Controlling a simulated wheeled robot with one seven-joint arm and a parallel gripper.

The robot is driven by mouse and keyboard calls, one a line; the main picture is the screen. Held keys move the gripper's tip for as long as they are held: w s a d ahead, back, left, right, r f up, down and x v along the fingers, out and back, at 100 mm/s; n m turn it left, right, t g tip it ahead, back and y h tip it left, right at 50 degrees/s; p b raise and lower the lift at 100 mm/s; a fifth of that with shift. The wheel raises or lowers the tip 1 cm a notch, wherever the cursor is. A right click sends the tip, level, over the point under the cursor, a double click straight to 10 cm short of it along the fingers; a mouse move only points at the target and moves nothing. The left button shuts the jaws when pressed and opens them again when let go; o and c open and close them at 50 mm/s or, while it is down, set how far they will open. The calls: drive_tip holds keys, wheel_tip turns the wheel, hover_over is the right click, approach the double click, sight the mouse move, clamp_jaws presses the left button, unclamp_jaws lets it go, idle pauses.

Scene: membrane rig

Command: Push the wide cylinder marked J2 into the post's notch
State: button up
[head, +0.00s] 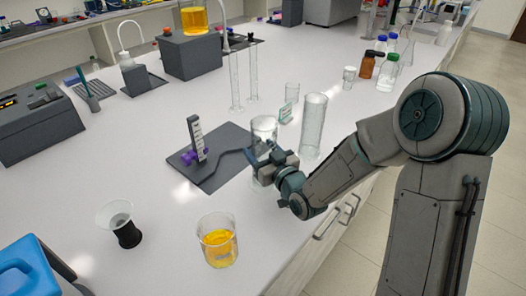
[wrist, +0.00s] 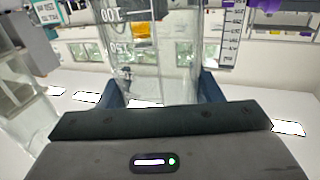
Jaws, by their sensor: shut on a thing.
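My gripper (head: 268,158) is shut on a clear, wide glass cylinder (head: 264,129), with a jaw on each side of it. In the wrist view the cylinder (wrist: 130,60) stands between the fingers and shows printed graduations. I cannot read a J2 mark on it. The post (head: 196,138) is an upright with a white scale strip and a purple clamp on a dark base plate (head: 222,143), left of the cylinder and apart from it. The post's scale strip also shows in the wrist view (wrist: 232,35). The notch is too small to make out.
A beaker of orange liquid (head: 218,240) and a black-based cup (head: 122,225) stand in front. Bench left of the plate is clear.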

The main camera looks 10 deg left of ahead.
drive_tip(key=shift+w+a+b, duration=0.5)
drive_tip(key=shift+a, duration=0.3)
drive_tip(key=shift+w+a+b, duration=0.5)
drive_tip(key=shift+a, duration=0.35)
drive_tip(key=shift+w+a+b, duration=0.5)
drive_tip(key=shift+a, duration=0.3)
drive_tip(key=shift+a+f, duration=0.1)
drive_tip(key=shift+w+a+b, duration=0.5)
drive_tip(key=shift+a+b, duration=0.1)
drive_tip(key=shift+a, duration=0.25)
drive_tip(key=shift+w+a+b, duration=0.55)
drive_tip(key=shift+a+b, duration=0.05)
drive_tip(key=shift+a, duration=0.2)
drive_tip(key=shift+w+a+b, duration=0.5)
drive_tip(key=shift+a+b, duration=0.1)
drive_tip(key=shift+a, duration=0.25)
drive_tip(key=shift+a, duration=0.1)
drive_tip(key=shift+w+a+b, duration=0.3)
drive_tip(key=shift+a+b, duration=0.15)
drive_tip(key=shift+b, duration=0.1)
drive_tip(key=o, duration=1.2)
drive_tip(key=shift+o, duration=0.2)
